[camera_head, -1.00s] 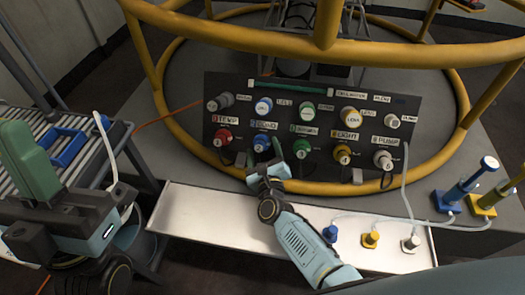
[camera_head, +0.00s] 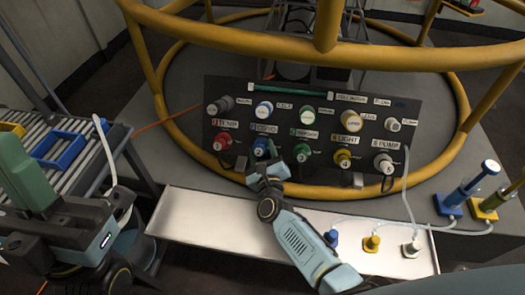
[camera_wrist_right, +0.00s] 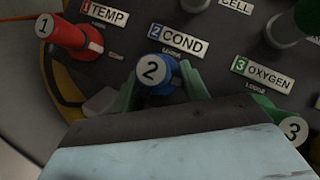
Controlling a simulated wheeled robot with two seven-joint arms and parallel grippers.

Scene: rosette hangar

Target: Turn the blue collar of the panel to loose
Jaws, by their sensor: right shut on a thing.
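The black panel (camera_head: 398,108) carries several coloured collars with labels. The blue collar (camera_head: 260,147), numbered 2 and labelled COND, is in the lower row between the red and green ones.
The red TEMP collar (camera_head: 222,141) and green OXYGEN collar (camera_head: 302,150) flank the blue one. A yellow ring rail (camera_head: 330,190) passes below the panel. A white tray (camera_head: 190,212) lies in front, with several connectors at its right. A roller rack (camera_head: 80,185) stands at left.

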